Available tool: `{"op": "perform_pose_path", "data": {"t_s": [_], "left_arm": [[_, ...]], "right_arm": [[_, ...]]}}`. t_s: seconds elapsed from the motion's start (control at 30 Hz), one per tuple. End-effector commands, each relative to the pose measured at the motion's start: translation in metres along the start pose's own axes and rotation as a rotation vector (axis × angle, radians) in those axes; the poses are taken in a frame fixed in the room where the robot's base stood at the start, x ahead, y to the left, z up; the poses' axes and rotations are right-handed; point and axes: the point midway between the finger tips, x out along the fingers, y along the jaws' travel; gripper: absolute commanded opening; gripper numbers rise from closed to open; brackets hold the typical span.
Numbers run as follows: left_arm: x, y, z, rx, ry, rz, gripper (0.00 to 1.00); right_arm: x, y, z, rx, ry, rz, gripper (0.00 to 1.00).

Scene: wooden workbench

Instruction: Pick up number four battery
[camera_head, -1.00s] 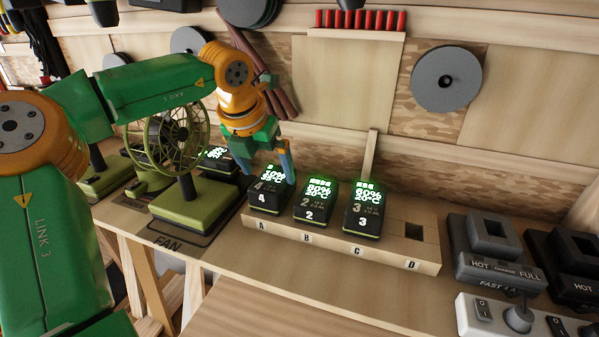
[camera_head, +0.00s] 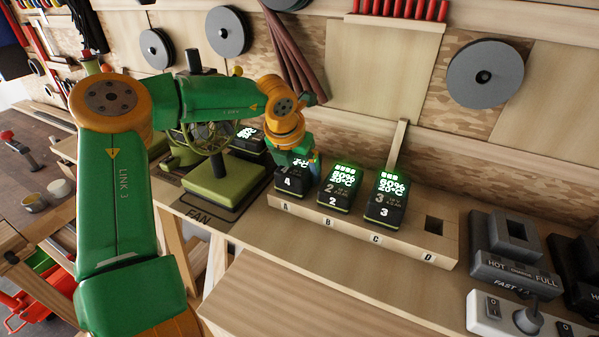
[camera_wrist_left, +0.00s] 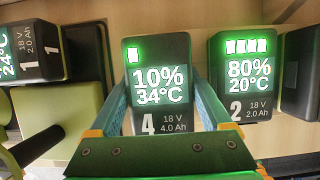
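The number four battery (camera_head: 290,183) is black with a lit display and stands in slot A of the wooden holder (camera_head: 408,253). In the left wrist view the same number four battery (camera_wrist_left: 160,85) reads 10% and 34°C. My left gripper (camera_head: 303,167) is down over it, with one finger on each side. In the left wrist view the left gripper's fingers (camera_wrist_left: 160,100) straddle the battery closely; contact is not clear. The gripper hides part of the battery's top in the head view. My right gripper is not in view.
Battery 2 (camera_head: 340,188) and battery 3 (camera_head: 386,198) stand in slots B and C; slot D (camera_head: 434,226) is empty. A green fan (camera_head: 222,180) stands left, with battery 1 (camera_wrist_left: 38,50) near it. A charger (camera_head: 505,245) is at right.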

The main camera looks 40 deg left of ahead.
Motion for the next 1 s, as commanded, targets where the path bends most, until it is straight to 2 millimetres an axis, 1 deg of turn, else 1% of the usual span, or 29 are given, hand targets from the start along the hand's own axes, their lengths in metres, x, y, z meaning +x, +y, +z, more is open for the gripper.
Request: {"op": "perform_pose_path", "data": {"t_s": [0.03, 0.07, 0.1, 0.13, 0.17, 0.47, 0.57, 0.67, 0.7, 0.77, 0.87, 0.9, 0.93, 1.0], "left_arm": [[-0.001, 0.0, 0.001, 0.0, -0.001, 0.0, 0.33], [-0.001, 0.0, 0.001, 0.0, -0.002, 0.0, 0.24], [-0.001, 0.0, 0.001, 0.0, -0.002, 0.0, 0.14], [-0.001, 0.0, 0.001, 0.0, -0.002, 0.0, 0.06], [-0.001, 0.0, 0.001, 0.0, -0.002, 0.0, 0.0], [-0.003, 0.0, 0.002, 0.0, -0.005, 0.0, 0.0], [-0.009, 0.0, 0.005, -0.002, -0.006, 0.001, 0.0], [-0.024, 0.0, 0.012, -0.001, -0.009, 0.0, 0.0], [-0.032, -0.001, 0.014, 0.0, -0.009, -0.002, 0.0], [-0.043, -0.001, 0.008, 0.002, -0.012, -0.003, 0.0], [-0.074, -0.001, -0.004, 0.0, -0.016, -0.003, 0.0], [-0.09, 0.0, -0.008, 0.0, -0.015, -0.001, 0.0], [-0.101, 0.0, -0.012, 0.0, -0.015, -0.002, 0.0], [-0.116, 0.0, -0.032, 0.002, -0.013, -0.001, 0.0]], "right_arm": [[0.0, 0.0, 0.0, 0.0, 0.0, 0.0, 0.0], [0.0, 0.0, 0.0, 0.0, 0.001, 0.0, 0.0], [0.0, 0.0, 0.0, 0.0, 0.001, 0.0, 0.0], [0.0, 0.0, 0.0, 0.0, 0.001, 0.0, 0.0], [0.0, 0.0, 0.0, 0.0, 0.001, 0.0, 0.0], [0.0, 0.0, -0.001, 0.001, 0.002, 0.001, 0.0], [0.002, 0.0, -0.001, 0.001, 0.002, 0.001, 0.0], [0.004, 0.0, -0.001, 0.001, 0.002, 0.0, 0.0], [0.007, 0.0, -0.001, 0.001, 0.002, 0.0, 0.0], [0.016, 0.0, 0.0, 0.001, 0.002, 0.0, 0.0], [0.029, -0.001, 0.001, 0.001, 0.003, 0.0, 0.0], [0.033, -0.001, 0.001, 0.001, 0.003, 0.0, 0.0], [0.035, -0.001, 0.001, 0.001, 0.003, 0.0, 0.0], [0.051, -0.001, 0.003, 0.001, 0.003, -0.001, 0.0]]}}
